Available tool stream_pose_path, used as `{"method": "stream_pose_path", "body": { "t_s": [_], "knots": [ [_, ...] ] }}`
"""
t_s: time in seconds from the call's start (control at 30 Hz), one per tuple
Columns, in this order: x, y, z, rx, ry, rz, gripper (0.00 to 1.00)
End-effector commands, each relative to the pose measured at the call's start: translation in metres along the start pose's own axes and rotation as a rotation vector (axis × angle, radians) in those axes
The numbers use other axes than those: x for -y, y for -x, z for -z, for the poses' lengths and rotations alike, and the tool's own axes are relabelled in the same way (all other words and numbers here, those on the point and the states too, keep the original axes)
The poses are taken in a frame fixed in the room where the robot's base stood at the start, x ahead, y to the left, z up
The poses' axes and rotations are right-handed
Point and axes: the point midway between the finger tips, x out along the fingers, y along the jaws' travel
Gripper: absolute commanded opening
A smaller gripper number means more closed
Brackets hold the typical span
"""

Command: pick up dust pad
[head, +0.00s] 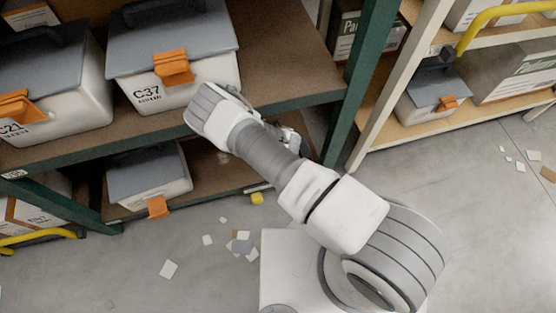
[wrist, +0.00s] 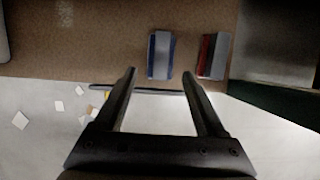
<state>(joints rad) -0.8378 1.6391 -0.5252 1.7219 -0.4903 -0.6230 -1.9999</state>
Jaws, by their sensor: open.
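Two small block-shaped pads lie side by side on the brown shelf board (wrist: 90,45) in the wrist view. One is grey with blue sides (wrist: 161,55), the other grey with a dark red side (wrist: 212,57). I cannot tell which is the dust pad. My gripper (wrist: 159,76) is open and empty. Its fingertips point toward the shelf, with the blue-sided pad ahead between them and the red-sided one to the right. In the head view my arm hides the pads and most of the gripper.
Grey-lidded bins, one marked C37 (head: 170,60), stand on the upper shelf, and another bin (head: 148,180) is on the lower shelf. A green rack post (head: 358,75) rises right of my arm. Paper scraps (head: 168,268) and a small yellow object (head: 257,198) lie low by the rack.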

Motion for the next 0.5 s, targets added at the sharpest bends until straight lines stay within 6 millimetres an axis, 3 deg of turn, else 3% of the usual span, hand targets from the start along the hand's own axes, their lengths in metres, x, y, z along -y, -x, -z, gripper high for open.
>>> {"method": "stream_pose_path", "body": {
  "t_s": [0.03,0.2,0.5],
  "knots": [
    [0.000,-0.017,0.002,0.000,-0.001,-0.001,0.72],
    [0.000,-0.050,0.002,0.000,-0.001,-0.001,0.72],
    [0.001,-0.071,0.001,0.000,-0.001,0.000,0.72]
  ]
}}
